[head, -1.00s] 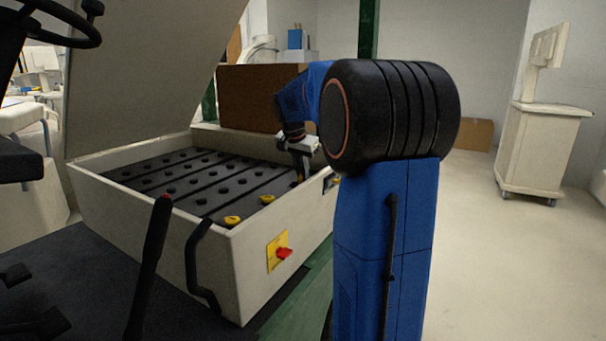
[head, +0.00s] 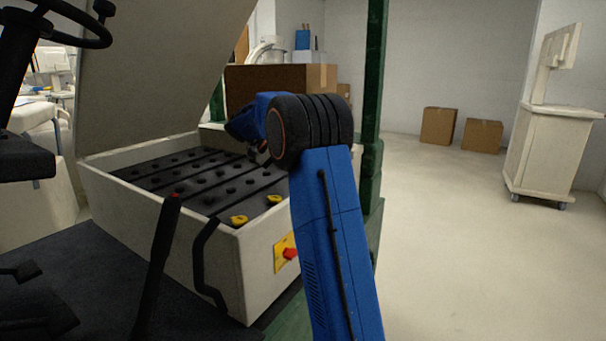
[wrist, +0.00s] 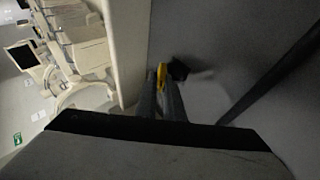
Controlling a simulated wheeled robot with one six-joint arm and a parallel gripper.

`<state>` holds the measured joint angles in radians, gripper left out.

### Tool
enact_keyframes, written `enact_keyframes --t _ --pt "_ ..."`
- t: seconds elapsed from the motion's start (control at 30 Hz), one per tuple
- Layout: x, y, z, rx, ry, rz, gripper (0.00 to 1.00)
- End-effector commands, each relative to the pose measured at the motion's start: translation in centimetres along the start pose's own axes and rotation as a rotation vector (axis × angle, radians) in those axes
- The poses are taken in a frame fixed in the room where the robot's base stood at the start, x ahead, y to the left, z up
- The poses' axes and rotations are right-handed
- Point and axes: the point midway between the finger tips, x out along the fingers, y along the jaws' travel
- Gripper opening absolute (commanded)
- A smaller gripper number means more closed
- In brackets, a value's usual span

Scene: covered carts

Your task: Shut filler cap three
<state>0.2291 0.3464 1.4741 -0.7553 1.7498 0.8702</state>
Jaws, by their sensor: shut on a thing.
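In the wrist view, my gripper (wrist: 168,100) is shut, its two fingers close together on a yellow filler cap (wrist: 161,75). A dark piece (wrist: 178,70) shows just beside the cap; the cap's hinge angle is unclear. In the head view my arm hides the gripper and this cap. Two other yellow caps show there, one near the front corner (head: 239,220) and one behind it (head: 274,200). They sit on the black battery block (head: 190,180) inside the cream cart box (head: 150,210). I cannot tell the caps' numbering.
The cart's raised cover (head: 160,75) leans above the box at left. A green post (head: 374,80) stands right behind my arm. A red switch on a yellow plate (head: 288,253) is on the box front. Cardboard boxes (head: 438,126) and a pale trolley (head: 560,150) stand right. The floor between is clear.

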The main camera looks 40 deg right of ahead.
Motion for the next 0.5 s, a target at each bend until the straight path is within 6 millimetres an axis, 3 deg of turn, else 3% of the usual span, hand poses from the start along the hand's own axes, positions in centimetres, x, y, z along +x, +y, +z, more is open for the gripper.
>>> enact_keyframes --t 0.5 --pt "0.06 -1.2 0.05 -0.096 0.0 0.227 0.0"
